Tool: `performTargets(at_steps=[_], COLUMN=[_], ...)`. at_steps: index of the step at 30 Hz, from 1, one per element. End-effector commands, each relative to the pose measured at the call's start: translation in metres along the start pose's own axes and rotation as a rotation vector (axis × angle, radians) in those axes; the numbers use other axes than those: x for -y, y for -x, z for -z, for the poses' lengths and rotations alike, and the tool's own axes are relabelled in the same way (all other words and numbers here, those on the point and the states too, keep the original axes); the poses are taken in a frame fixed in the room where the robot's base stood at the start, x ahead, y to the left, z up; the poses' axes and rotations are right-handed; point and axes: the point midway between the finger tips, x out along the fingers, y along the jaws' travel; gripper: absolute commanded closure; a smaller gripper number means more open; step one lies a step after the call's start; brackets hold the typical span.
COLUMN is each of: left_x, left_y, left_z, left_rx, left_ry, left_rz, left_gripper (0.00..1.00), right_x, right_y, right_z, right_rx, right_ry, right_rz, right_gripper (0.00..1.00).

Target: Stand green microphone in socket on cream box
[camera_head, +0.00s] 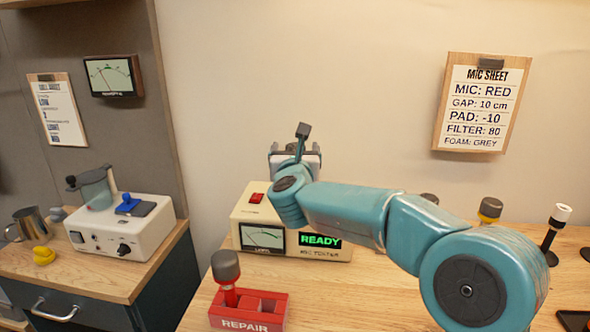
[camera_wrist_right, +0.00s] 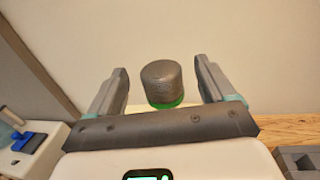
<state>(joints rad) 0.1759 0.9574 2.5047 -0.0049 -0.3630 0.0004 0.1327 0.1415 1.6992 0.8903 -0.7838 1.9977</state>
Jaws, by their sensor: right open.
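The cream box (camera_head: 248,216) labelled as a mic tester stands on the wooden bench. It has a dial, a red switch and a lit green "READY" display. My right gripper (camera_head: 294,155) is above and behind it. In the right wrist view, the green microphone (camera_wrist_right: 163,84) shows a dark grey foam head and a green ring between the fingers of my open right gripper (camera_wrist_right: 162,88). My left gripper is not in view.
A red "REPAIR" tray (camera_head: 247,310) holds a red microphone (camera_head: 227,275) at the front. A yellow-ringed microphone (camera_head: 489,210) and a white-topped one (camera_head: 556,228) stand at right. Another cream machine (camera_head: 122,228), a metal jug (camera_head: 30,224) and a yellow duck (camera_head: 43,256) occupy the left counter.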

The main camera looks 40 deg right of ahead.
Motion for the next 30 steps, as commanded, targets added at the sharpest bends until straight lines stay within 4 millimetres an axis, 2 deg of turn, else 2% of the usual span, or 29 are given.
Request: performTargets(at_steps=[3, 9, 15, 21, 30], left_x=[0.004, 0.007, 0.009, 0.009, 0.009], left_y=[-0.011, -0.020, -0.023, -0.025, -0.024], left_z=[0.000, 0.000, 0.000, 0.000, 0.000], left_rx=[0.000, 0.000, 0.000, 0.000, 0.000], left_ry=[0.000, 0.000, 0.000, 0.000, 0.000], left_rz=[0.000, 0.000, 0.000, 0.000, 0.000], left_gripper=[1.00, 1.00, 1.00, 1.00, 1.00], right_x=[0.000, 0.000, -0.001, 0.000, 0.001], right_y=[0.032, 0.086, 0.125, 0.140, 0.141], right_z=[0.002, 0.001, 0.000, 0.000, 0.000], right_rx=[0.003, 0.003, 0.003, 0.001, 0.001], right_ry=[-0.004, -0.005, -0.002, -0.001, -0.001], right_rz=[-0.004, -0.004, -0.003, -0.001, 0.001], right_gripper=[0.17, 0.17, 0.17, 0.17, 0.17])
